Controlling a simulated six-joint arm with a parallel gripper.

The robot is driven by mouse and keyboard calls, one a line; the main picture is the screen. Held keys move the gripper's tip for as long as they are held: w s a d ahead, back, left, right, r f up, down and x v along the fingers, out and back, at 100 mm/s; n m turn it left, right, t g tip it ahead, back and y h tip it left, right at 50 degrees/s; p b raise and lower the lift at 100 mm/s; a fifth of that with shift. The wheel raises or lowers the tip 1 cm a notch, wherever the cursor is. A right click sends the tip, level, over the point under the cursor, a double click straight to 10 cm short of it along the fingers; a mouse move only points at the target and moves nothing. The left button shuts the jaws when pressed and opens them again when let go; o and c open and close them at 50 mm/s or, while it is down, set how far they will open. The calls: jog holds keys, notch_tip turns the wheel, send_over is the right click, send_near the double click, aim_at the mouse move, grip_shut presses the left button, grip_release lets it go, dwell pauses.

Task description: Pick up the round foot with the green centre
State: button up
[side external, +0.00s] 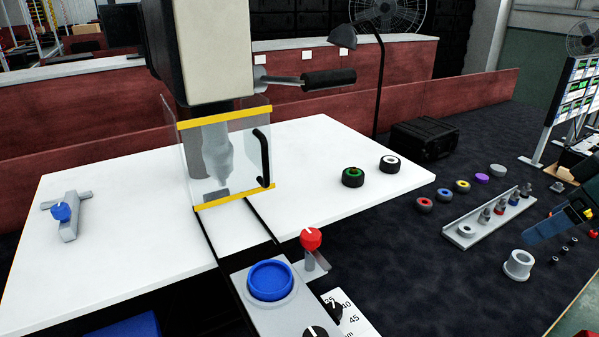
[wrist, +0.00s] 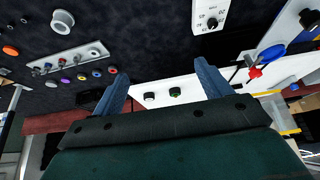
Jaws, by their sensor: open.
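The round foot with the green centre (side external: 353,177) is a short black ring lying on the white table (side external: 110,220), near its right corner. It also shows in the wrist view (wrist: 175,92), small and far off, between the fingers in the picture. A similar foot with a white centre (side external: 389,164) sits beside it, apart from it. My gripper (wrist: 160,74) shows two blue fingers spread wide, with nothing between them. It is well away from the green-centred foot and not touching it.
Several coloured feet stand on the dark surface near a grey rail (side external: 490,218) with plugs. A grey ring-shaped part (side external: 518,265) lies in front. A clear guard (side external: 225,160) and a red knob (side external: 311,238) stand left of the green-centred foot. A black box (side external: 424,138) is behind.

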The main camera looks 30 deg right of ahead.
jog(key=w+r+n+g, duration=0.1)
jog(key=w+r+n, duration=0.4)
jog(key=w, duration=0.6)
jog(key=w+r+n+g, duration=0.2)
jog(key=w+r, duration=0.5)
jog(key=w, duration=0.5)
jog(key=n+g, duration=0.3)
jog(key=n, duration=0.6)
send_over(353, 177)
jog(key=w+d, duration=0.2)
notch_tip(353, 177, down, 11)
jog(key=shift+s+a+f, duration=0.1)
jog(key=shift+f, duration=0.1)
jog(key=shift+f, duration=4.2)
jog(key=shift+f, duration=0.1)
